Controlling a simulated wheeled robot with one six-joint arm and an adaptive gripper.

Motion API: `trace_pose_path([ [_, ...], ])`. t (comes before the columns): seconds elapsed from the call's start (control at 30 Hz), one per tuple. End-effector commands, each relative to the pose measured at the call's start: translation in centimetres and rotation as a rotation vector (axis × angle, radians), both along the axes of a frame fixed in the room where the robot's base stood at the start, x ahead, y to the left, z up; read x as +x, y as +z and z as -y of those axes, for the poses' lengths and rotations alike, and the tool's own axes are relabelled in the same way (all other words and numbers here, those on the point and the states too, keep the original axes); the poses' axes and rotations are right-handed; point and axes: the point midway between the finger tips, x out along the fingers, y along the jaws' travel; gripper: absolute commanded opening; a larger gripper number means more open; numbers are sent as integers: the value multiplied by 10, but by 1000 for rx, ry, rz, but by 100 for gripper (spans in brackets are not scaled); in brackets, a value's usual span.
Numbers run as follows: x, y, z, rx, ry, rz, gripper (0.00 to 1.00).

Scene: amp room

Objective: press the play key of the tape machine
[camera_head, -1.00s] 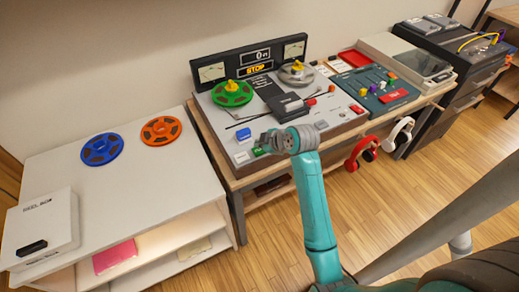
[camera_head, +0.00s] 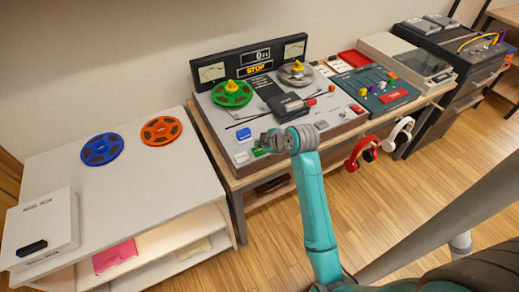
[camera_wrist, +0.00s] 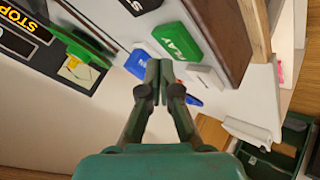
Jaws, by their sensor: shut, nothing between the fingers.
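The tape machine (camera_head: 340,110) stands on a wooden bench, with a green reel (camera_head: 232,93), a grey reel (camera_head: 297,73) and a display reading STOP (camera_head: 255,70). The green play key (camera_head: 258,152) is at its front left, partly beside my gripper; in the wrist view the key (camera_wrist: 179,41) shows PLAY lettering. My gripper (camera_head: 268,140) is shut and empty, over the front left of the deck. In the wrist view its fingertips (camera_wrist: 159,66) appear just beside the green key, between a blue key (camera_wrist: 138,63) and a white key (camera_wrist: 206,78). I cannot tell whether they touch anything.
A mixer (camera_head: 375,88) with coloured knobs sits right of the machine. Red headphones (camera_head: 361,152) and white headphones (camera_head: 397,134) hang at the bench front. A white shelf (camera_head: 110,185) at left holds blue and orange reels and a white box (camera_head: 40,228).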

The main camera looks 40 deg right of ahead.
Motion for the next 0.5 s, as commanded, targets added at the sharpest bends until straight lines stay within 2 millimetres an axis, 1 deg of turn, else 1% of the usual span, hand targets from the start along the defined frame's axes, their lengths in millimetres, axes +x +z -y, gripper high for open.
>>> trace_pose_path([
  [0.27,0,-8,0,0,0,0,0],
  [0.5,0,-8,0,0,0,0,0],
])
